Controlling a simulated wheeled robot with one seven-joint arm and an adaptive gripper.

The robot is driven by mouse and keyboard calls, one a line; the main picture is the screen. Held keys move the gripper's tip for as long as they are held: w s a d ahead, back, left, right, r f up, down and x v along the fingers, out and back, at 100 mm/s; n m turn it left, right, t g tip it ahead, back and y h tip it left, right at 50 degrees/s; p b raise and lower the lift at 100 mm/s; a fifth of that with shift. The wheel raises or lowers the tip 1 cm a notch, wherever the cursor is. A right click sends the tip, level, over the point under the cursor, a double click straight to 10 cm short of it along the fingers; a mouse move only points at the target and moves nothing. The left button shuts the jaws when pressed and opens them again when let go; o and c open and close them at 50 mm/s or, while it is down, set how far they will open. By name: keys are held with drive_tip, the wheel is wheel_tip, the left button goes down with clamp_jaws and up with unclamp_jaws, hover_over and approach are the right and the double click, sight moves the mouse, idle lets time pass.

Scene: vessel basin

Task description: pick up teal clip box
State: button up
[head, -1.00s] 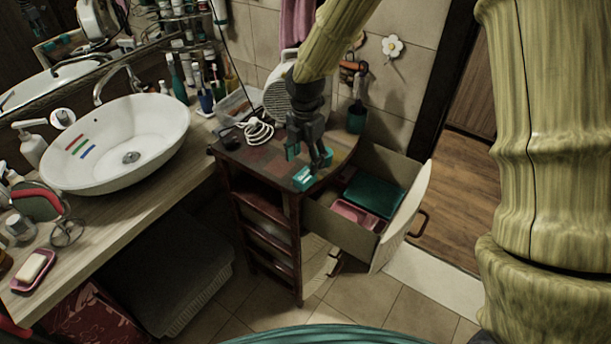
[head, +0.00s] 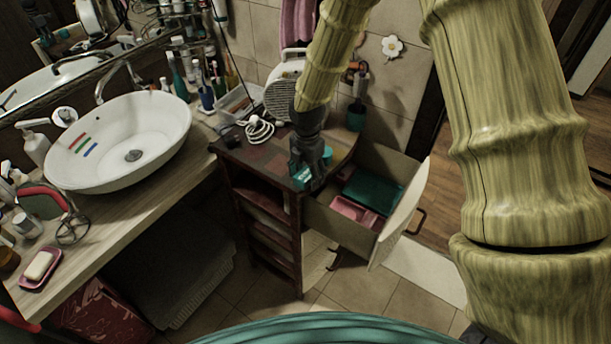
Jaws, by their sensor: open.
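The teal clip box (head: 301,176) lies on the top of the small dark wooden cabinet (head: 262,158), close to its front right edge beside the open drawer. My gripper (head: 308,179) points down over it from above, and its dark fingers cover part of the box. The fingers are open and appear to be around or just beside the box; I cannot tell whether they touch it.
The open drawer (head: 337,220) holds a teal item (head: 373,191) and a pink tray (head: 354,212). A coiled white cable (head: 259,130) and a white fan-like device (head: 283,92) sit behind my gripper. A white basin (head: 122,143) stands on the counter at left.

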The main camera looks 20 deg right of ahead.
drive_tip(key=shift+w+f, duration=0.1)
drive_tip(key=c, duration=1.1)
